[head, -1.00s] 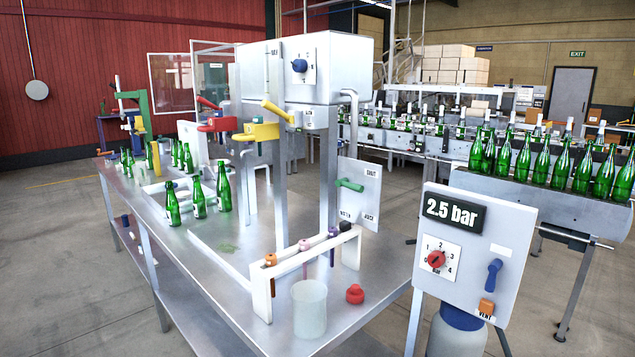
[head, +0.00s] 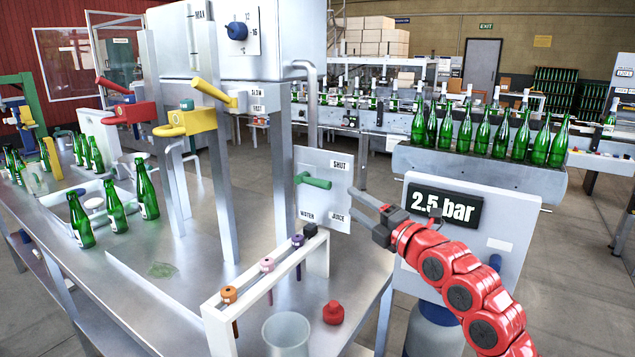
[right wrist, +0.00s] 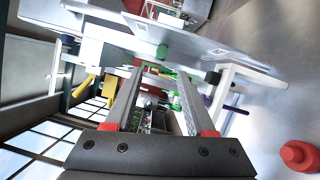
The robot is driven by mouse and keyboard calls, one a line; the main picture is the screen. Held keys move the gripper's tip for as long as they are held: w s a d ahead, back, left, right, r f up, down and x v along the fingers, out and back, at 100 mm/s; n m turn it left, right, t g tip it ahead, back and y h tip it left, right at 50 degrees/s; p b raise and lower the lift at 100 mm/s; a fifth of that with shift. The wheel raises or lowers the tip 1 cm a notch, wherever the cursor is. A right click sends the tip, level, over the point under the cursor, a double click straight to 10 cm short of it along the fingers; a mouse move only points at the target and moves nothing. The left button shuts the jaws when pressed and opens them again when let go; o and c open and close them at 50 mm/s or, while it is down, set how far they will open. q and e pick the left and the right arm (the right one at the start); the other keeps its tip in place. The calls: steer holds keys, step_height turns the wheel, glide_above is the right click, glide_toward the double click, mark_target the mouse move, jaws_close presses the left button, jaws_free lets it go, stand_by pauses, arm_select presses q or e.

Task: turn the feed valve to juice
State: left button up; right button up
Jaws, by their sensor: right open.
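The feed valve's green handle (head: 316,183) sits on a white panel (head: 318,200) labelled SHUT at the top, WATER at bottom left and JUICE at bottom right. The handle lies roughly sideways; I cannot tell which label it points to. My right gripper (head: 353,207) is open and empty, just right of the panel, with its fingers toward it. The right wrist view shows a green piece, probably the handle (right wrist: 162,52), beyond the gap between the open fingertips (right wrist: 157,73), apart from them. My left gripper is not in view.
A white rack (head: 265,262) with several coloured tools, a clear beaker (head: 286,335) and a red knob (head: 333,313) stand in front of the panel. A gauge box reading 2.5 bar (head: 465,250) stands behind my right arm. Green bottles (head: 115,205) stand at left.

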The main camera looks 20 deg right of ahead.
mark_target(327, 188)
steer(key=x, duration=0.6)
steer(key=p+x, duration=0.1)
steer(key=x, duration=0.6)
steer(key=shift+w+f, duration=0.1)
steer(key=shift+f, duration=0.15)
jaws_close()
stand_by(0.7)
